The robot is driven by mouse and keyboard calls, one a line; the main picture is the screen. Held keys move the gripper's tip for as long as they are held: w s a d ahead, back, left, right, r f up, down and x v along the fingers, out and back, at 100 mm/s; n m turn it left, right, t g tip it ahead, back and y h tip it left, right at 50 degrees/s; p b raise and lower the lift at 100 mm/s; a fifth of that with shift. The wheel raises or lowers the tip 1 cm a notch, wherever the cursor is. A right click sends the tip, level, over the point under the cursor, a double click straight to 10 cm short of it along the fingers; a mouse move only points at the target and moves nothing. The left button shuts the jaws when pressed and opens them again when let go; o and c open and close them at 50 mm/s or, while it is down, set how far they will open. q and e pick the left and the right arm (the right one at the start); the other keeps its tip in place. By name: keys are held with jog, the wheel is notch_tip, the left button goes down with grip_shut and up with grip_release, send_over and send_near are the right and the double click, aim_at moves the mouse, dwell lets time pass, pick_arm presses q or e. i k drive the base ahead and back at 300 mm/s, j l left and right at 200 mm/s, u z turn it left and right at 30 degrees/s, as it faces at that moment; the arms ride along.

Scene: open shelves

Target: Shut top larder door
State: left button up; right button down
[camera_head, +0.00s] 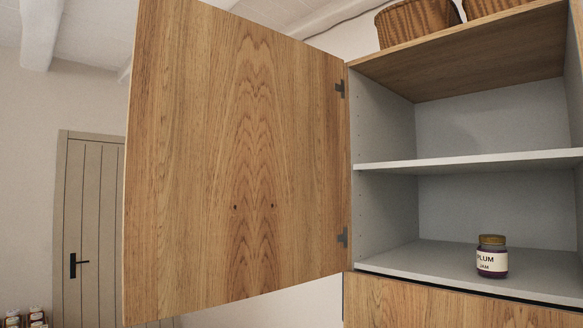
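The top larder door (230,160) is a tall wood-grain panel, hinged on its right edge at the left side of the larder. It stands wide open, swung out to the left of the opening. Two dark hinges show on its right edge, and two small dark holes sit low in its middle. The upper compartment of the larder (385,130) is open, with pale inside walls and one white shelf (470,160). Neither of my grippers is in view.
A plum jam jar (491,262) stands on the compartment floor, towards the right. Wicker baskets (414,22) sit on top of the larder. A wood lower front (450,305) is below the opening. A plank room door (92,220) and several jars (25,320) are at far left.

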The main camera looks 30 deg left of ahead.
aim_at(235, 185)
jog(key=i+j+z, duration=0.2)
jog(key=j, duration=0.45)
jog(key=k+j+z, duration=0.15)
jog(key=j, duration=0.45)
jog(key=j+z, duration=0.2)
jog(key=j, duration=0.45)
jog(key=j+z, duration=0.2)
jog(key=j, duration=0.45)
jog(key=k+j+z, duration=0.15)
jog(key=j, duration=0.45)
jog(key=j+z, duration=0.2)
jog(key=j, duration=0.45)
jog(key=k, duration=0.05)
